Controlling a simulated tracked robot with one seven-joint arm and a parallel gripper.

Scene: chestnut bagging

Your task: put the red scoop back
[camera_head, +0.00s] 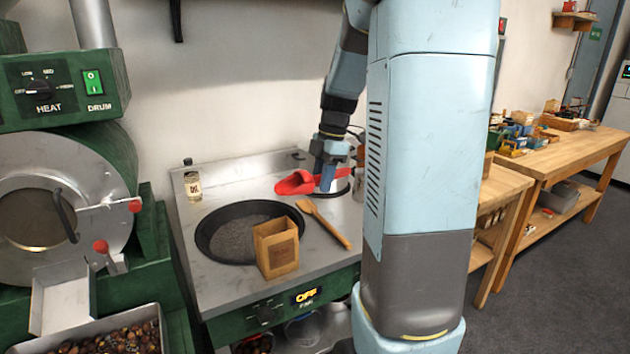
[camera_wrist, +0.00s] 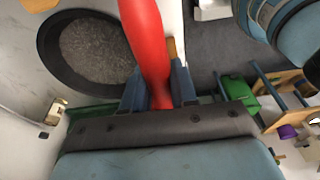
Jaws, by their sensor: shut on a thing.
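The red scoop (camera_head: 297,183) is in my gripper (camera_head: 328,180), over the back right of the steel counter in the head view. Its bowl points left. In the wrist view the red scoop (camera_wrist: 147,45) runs up from between the fingers of my gripper (camera_wrist: 158,92), which are shut on its handle. A dark round pad or ring (camera_head: 342,194) shows on the counter just below the gripper. I cannot tell whether the scoop touches the counter.
A black pan (camera_head: 207,240) of grey grains is set in the steel counter (camera_head: 215,290). A paper bag (camera_head: 276,247) stands at its front edge, and a wooden spatula (camera_head: 325,224) lies beside it. An oil bottle (camera_head: 193,182) stands back left. A green roaster (camera_head: 150,235) is at left.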

